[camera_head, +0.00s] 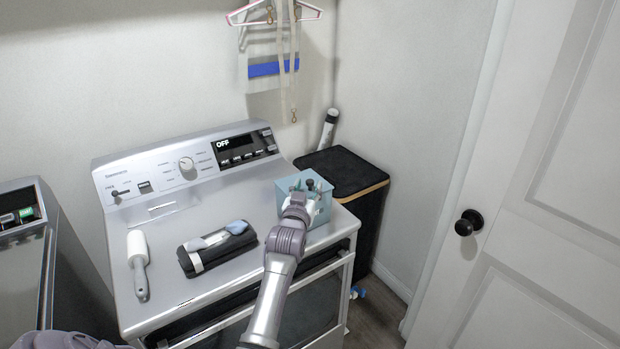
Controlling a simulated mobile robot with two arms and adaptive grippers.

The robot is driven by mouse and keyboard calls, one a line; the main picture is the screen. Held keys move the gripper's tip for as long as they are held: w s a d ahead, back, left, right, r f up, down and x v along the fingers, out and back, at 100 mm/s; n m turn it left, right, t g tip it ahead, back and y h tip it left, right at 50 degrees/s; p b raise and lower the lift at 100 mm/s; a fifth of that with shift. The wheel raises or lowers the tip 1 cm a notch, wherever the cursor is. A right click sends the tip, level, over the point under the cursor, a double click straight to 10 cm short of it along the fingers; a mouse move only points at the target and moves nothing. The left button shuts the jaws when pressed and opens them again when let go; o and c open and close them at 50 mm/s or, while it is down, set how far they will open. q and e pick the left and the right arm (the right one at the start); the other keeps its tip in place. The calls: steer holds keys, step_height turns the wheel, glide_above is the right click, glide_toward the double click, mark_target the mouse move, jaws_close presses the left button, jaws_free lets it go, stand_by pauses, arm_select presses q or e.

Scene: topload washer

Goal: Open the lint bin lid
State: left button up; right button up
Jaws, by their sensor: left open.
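A tall black bin (372,215) stands on the floor at the right of the washer. Its flat black lid (343,168), with a wood-coloured front edge, looks closed. My left gripper (299,187) is open, over a light-blue box (322,209) on the washer's right front corner. It is left of the bin lid and apart from it in the picture. The arm and fingers hide part of the box, and I cannot tell whether they touch it. My right gripper is not in view.
A lint roller (138,264) and a black case (216,250) with a blue-grey brush lie on the washer (165,290). A white tube (328,129) stands behind the bin. Hangers (273,18) hang above. A white door (560,200) is at right.

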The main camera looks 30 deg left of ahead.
mark_target(309, 183)
arm_select(q)
steer(key=shift+x, duration=1.8)
steer(key=shift+c, duration=0.4)
jaws_close()
